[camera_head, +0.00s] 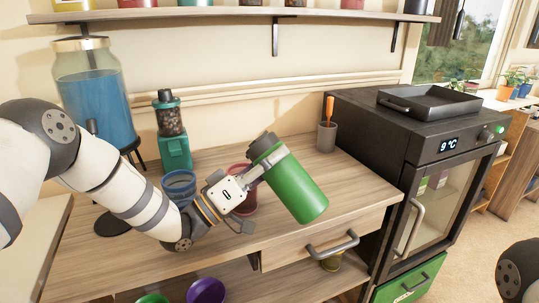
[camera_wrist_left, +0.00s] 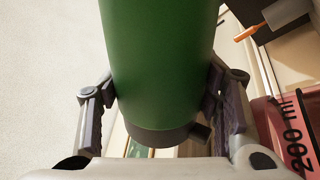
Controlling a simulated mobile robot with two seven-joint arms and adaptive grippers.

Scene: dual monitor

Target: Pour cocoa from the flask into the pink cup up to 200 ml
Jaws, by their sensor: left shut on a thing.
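The flask (camera_head: 291,184) is green with a dark grey top, and my left gripper (camera_head: 262,172) is shut on it above the counter. It is tilted in the head view, its dark top toward the upper left and its green base toward the lower right. The flask (camera_wrist_left: 160,60) fills the middle of the left wrist view between the two fingers (camera_wrist_left: 160,105). The pink cup (camera_head: 243,200) stands on the counter, partly hidden behind the left gripper. In the left wrist view the cup (camera_wrist_left: 290,125) shows a "200 ml" mark at the right edge. Its contents are hidden.
A blue cup (camera_head: 179,187) stands left of the pink cup. A teal grinder (camera_head: 174,145) and a large jar of blue liquid (camera_head: 95,100) stand behind. A grey holder (camera_head: 326,137) with an orange-handled tool and a black fridge (camera_head: 400,150) are to the right.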

